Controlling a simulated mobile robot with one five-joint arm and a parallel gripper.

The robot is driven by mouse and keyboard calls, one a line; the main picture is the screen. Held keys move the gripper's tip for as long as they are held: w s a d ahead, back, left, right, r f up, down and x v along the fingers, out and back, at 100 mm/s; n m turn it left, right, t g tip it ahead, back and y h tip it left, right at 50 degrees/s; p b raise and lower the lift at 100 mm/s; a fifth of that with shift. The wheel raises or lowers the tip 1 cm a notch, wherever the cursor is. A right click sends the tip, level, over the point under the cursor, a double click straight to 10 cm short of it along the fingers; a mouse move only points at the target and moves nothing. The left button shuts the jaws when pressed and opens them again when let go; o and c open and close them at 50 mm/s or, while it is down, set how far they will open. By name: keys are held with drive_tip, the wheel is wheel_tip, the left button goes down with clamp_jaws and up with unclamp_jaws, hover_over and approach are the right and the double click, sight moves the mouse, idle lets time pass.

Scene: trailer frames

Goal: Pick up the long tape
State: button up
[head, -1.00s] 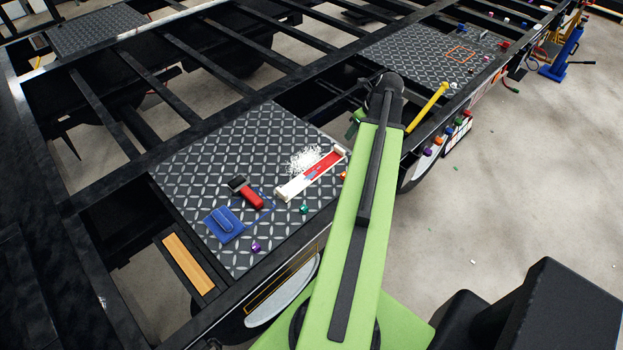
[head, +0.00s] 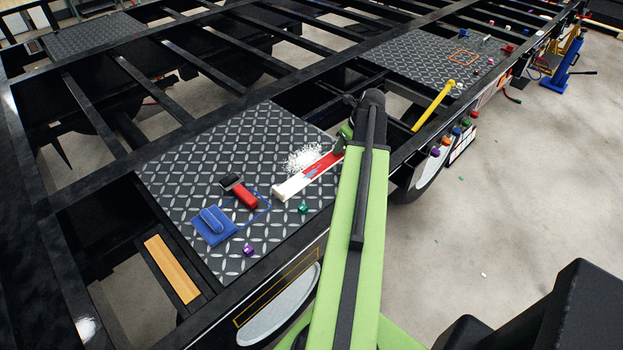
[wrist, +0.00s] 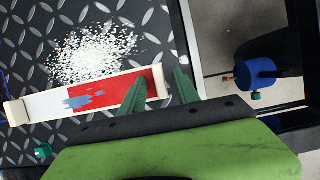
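The long tape (head: 312,174) is a flat red and white strip with cream ends and a blue smear. It lies on the dark diamond-plate panel (head: 190,150). In the wrist view the tape (wrist: 95,93) runs across the left half, tilted up to the right. My gripper (wrist: 160,88) is open, its two green fingers apart, one over the red part near the tape's right end and one just beyond that end. I cannot tell whether they touch it. In the head view my arm hides the tape's far right end and most of my gripper (head: 343,138).
White crumbs (wrist: 92,53) lie beside the tape. A red-and-black tool (head: 240,192), a blue pad (head: 214,225), a purple piece (head: 249,250) and a green piece (head: 303,208) are on the panel. A yellow bar (head: 433,105) lies on the frame to the right.

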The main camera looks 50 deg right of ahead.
drive_tip(key=shift+r, duration=0.1)
clamp_jaws()
idle(0.3)
